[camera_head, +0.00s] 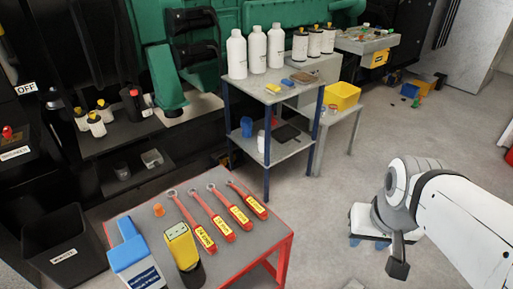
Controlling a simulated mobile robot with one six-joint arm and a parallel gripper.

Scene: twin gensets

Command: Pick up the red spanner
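Several red-handled spanners lie side by side on the grey top of a red-framed table (262,248). Each has a grey ring end pointing away and a yellow label. They are the leftmost spanner (196,229), one right of it (217,223), a third (234,209) and the rightmost (251,201). The label text is too small to read surely. My white and grey arm (440,205) reaches in from the lower right, over the floor and apart from the table. A dark part at its end, seemingly my gripper (397,267), is pointing down; its fingers are not clear.
A blue-and-white box (137,262), a yellow device (183,247) and an orange cone (158,210) share the spanner table. A blue-legged shelf (272,95) with white bottles stands behind. A black bin (64,247) is at left. Floor between table and arm is clear.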

